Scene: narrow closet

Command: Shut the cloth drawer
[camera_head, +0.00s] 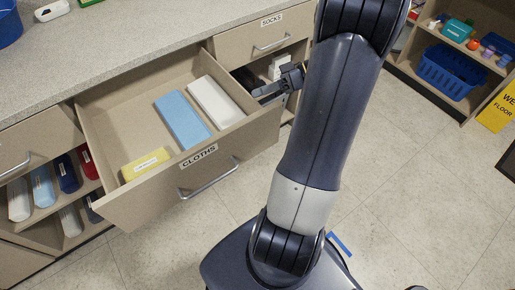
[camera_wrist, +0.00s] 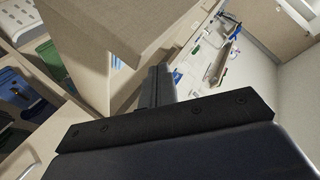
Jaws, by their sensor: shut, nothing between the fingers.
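The cloth drawer (camera_head: 252,140) is pulled well out from under the counter, with a CLOTHS label (camera_head: 199,156) and a metal bar handle (camera_head: 208,192) on its front. Inside lie a blue folded cloth (camera_head: 182,118), a white one (camera_head: 215,102) and a yellow pack (camera_head: 145,163). My gripper (camera_head: 265,92) is shut and empty beside the drawer's right side, below the socks drawer; whether it touches is unclear. In the wrist view my closed fingers (camera_wrist: 157,88) point past a beige panel edge (camera_wrist: 100,35), which I cannot identify for certain.
The socks drawer (camera_head: 250,42) above right is shut. Open shelves with rolled items (camera_head: 42,190) are at left. A shelf with a blue basket (camera_head: 450,70) and a yellow floor sign (camera_head: 497,108) stand at right.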

